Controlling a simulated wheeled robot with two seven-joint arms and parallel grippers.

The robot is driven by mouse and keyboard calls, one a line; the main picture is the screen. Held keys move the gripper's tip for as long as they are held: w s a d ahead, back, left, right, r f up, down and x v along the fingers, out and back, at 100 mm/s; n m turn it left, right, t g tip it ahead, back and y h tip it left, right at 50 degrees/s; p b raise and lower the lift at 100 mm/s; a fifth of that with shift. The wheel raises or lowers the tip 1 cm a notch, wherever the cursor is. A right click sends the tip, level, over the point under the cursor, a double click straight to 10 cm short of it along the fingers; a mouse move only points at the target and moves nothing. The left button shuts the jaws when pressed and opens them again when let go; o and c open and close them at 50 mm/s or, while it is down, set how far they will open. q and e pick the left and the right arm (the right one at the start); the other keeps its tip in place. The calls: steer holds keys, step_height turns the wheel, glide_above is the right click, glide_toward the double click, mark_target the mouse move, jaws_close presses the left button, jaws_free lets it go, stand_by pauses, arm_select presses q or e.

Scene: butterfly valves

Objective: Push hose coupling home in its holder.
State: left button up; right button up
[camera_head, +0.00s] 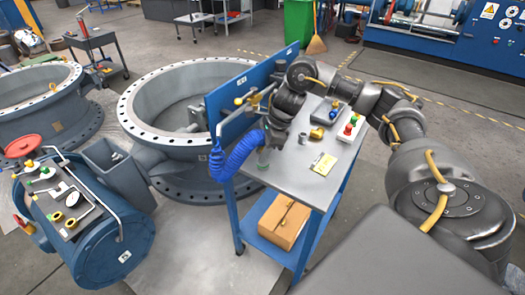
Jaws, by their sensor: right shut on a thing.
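My right gripper (268,147) reaches in from the right and points down over the near left part of the trolley top. It is shut on the hose coupling, at the upper end of the blue coiled hose (236,157). The fingers and wrist hide most of the coupling. The hose hangs in a loop over the trolley's left edge. The holder is not clear here; I cannot tell whether the coupling touches it or how far in it sits. My left gripper is not in view.
Large flanged valve bodies stand left. A cardboard box (284,221) is on the lower shelf.

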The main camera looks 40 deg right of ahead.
steer(key=o, duration=1.5)
steer(key=shift+r+p, duration=3.5)
steer(key=shift+r, duration=0.3)
